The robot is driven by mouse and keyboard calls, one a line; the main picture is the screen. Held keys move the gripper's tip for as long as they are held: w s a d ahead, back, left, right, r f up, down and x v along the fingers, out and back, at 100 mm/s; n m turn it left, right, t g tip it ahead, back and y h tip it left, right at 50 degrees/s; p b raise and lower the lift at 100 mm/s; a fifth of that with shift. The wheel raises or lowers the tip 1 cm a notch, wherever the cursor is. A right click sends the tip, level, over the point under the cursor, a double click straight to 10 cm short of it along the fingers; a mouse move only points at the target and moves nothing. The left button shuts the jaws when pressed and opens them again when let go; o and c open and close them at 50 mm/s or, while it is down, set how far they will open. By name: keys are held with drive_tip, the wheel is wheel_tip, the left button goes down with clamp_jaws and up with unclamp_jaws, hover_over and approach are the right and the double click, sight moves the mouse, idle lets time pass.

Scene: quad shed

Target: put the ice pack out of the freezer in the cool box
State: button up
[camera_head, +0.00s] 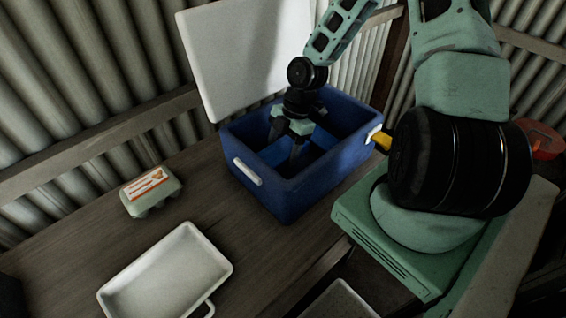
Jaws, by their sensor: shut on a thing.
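The blue cool box (268,197) stands on the wooden bench with its white lid (222,62) swung open at the back. My gripper (296,150) points down inside the box, below the rim level. It is shut on a brighter blue flat shape (273,152) that looks like the ice pack. Most of that shape is hidden by the fingers and the box's front wall. I cannot tell whether it touches the box floor. The freezer cannot be made out.
An egg carton (151,190) sits left of the box on the bench. A white tray (166,275) lies in front. Bare bench lies between them and the box. A corrugated wall (70,60) stands behind. A red-orange object (541,140) is at the far right.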

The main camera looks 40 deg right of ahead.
drive_tip(key=shift+f, duration=2.8)
drive_tip(key=o, duration=1.4)
drive_tip(key=shift+f, duration=0.1)
